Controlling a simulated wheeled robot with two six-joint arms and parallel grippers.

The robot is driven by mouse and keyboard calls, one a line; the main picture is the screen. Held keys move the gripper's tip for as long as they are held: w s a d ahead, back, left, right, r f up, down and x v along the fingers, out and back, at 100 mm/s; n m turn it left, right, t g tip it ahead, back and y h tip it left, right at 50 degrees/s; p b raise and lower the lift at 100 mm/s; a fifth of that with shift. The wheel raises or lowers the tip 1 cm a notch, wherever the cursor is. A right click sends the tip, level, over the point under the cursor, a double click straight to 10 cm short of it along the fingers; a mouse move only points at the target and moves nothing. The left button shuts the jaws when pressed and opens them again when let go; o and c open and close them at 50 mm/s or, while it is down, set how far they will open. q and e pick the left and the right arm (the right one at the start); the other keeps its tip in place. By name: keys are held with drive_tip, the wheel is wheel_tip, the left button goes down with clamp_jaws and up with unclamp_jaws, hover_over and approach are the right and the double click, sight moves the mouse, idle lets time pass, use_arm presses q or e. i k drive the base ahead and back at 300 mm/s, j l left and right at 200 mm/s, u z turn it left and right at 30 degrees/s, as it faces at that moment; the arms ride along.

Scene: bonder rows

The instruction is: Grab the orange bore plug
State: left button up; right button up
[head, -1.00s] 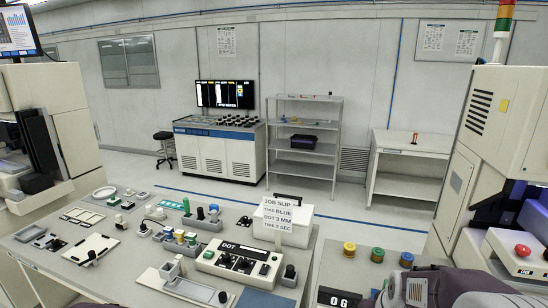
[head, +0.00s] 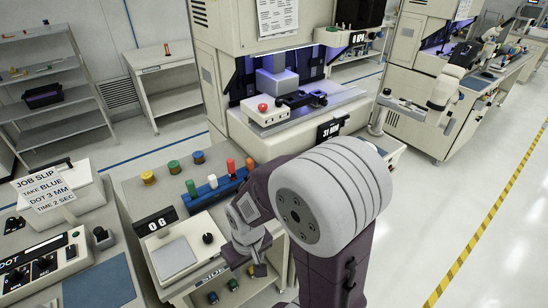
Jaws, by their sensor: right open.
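A blue rack (head: 208,196) on the bench left of my right arm holds upright plugs. A green one (head: 190,187) and a white one (head: 212,181) stand toward its left. An orange-red plug (head: 231,167) stands near its right end, with another reddish one (head: 249,164) close by, partly behind my arm. I cannot tell for sure which is the orange bore plug. My right gripper (head: 258,270) is open, pointing down in front of the rack and apart from the plugs; my wrist hides part of it. My left gripper is not in view.
A device with a small display (head: 155,221) and a black knob stands left of my gripper. Yellow, green and blue round pieces (head: 174,167) lie behind the rack. A machine (head: 268,110) rises behind.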

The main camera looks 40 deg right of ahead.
sight(249, 163)
drive_tip(key=l+z, duration=0.1)
drive_tip(key=z, duration=0.95)
drive_tip(key=i+l+u, duration=0.2)
drive_tip(key=u, duration=0.3)
drive_tip(key=i+l+u, duration=0.1)
drive_tip(key=l+u, duration=0.25)
drive_tip(key=u, duration=0.15)
drive_tip(key=l+u, duration=0.45)
drive_tip(key=i+j, duration=0.05)
drive_tip(key=j, duration=0.05)
